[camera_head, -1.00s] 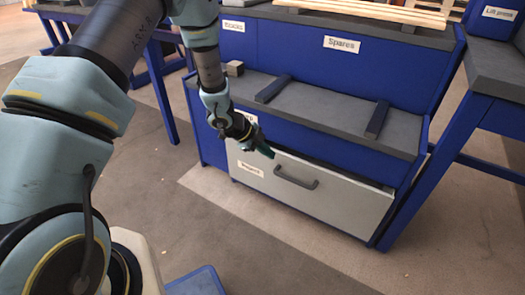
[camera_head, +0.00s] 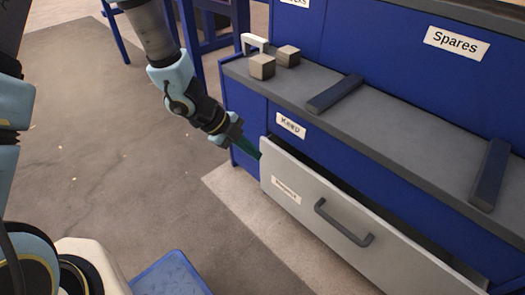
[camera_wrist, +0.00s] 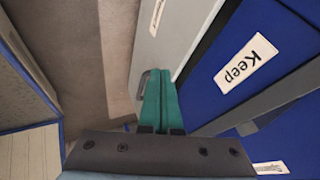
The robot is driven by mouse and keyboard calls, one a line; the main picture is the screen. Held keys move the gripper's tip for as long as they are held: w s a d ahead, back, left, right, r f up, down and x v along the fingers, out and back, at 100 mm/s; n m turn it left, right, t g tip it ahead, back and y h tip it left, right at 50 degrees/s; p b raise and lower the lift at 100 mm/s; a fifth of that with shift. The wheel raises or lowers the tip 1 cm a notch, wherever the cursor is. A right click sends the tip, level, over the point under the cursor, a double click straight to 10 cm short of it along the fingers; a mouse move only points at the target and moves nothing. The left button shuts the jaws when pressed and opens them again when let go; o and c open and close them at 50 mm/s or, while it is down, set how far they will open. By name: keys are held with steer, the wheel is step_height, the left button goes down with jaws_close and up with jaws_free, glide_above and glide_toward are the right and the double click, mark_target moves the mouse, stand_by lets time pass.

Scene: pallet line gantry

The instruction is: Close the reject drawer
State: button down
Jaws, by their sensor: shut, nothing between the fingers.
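The reject drawer (camera_head: 335,222) has a pale grey front with a dark bar handle (camera_head: 342,222) and a small white label. It stands partly open, with a dark gap behind its top edge. My gripper (camera_head: 252,150) is shut and empty at the drawer's upper left corner. In the wrist view the green fingers (camera_wrist: 160,100) lie together beside the drawer front (camera_wrist: 172,40). I cannot tell whether they touch it. The handle is well to the right of my gripper in the head view.
The blue cabinet has a "Keep" label (camera_head: 290,125) and a grey top (camera_head: 400,140) with two grey-brown blocks (camera_head: 275,62) and two dark bars (camera_head: 335,93). A blue bin (camera_head: 170,275) stands on the floor in front. Floor to the left is clear.

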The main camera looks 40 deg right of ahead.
steer(key=b, duration=0.5)
glide_toward(293, 170)
step_height(293, 170, down, 5)
steer(key=s+a, duration=0.2)
steer(key=shift+d+r+p, duration=0.15)
steer(key=shift+d+r, duration=0.05)
steer(key=shift+d, duration=0.5)
steer(key=shift+d+r+p, duration=0.1)
steer(key=shift+d+r, duration=0.1)
steer(key=shift+d, duration=0.45)
steer(key=shift+d+r+p, duration=0.15)
steer(key=shift+d+r, duration=0.05)
steer(key=shift+d, duration=0.5)
steer(key=shift+d, duration=0.1)
